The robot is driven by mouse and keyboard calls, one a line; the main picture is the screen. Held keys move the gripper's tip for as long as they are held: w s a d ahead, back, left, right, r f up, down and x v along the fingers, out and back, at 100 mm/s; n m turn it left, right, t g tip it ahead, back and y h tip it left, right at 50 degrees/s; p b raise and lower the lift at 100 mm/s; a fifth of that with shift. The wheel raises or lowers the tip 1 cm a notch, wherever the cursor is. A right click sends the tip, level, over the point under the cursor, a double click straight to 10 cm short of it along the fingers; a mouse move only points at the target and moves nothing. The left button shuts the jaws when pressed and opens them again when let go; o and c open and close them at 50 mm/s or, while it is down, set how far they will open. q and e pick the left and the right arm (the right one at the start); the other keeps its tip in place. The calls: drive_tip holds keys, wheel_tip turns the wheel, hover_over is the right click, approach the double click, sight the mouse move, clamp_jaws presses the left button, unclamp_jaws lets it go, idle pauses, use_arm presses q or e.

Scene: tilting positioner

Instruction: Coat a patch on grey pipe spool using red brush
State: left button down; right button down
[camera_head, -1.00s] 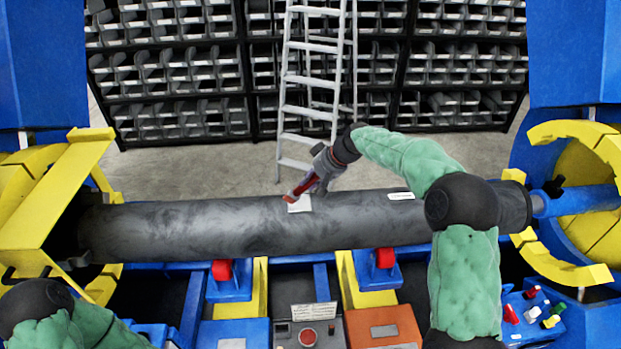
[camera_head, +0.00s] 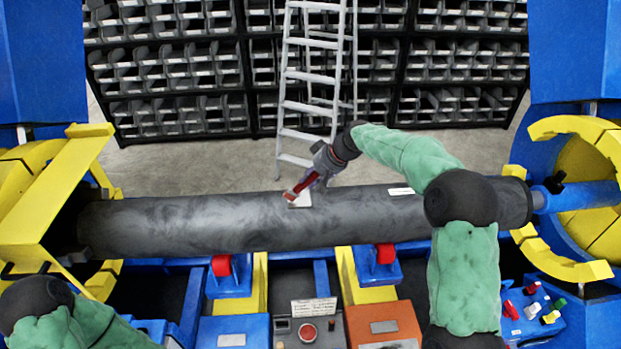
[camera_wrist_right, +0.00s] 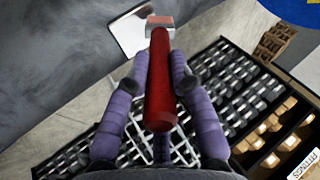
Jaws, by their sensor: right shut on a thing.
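The grey pipe spool (camera_head: 200,226) lies level across the positioner in the head view; it also fills the upper left of the right wrist view (camera_wrist_right: 60,50). A pale patch (camera_head: 301,201) is on its upper side near the middle, and it also shows in the wrist view (camera_wrist_right: 128,30). My right gripper (camera_head: 308,182) is shut on the red brush (camera_wrist_right: 160,85). The brush's tip (camera_wrist_right: 160,22) is at the patch's edge; whether it touches I cannot tell. My left arm shows at the lower left, but its gripper is out of view.
Yellow and blue positioner clamps (camera_head: 45,205) stand at both pipe ends. Red rollers (camera_head: 221,266) sit below the pipe. A control box (camera_head: 306,330) is at the front, and a blue tray with coloured items (camera_head: 532,310) at the lower right. A ladder (camera_head: 310,85) and bin shelves stand behind.

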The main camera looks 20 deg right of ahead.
drive_tip(key=shift+f, duration=0.2)
drive_tip(key=shift+d, duration=0.2)
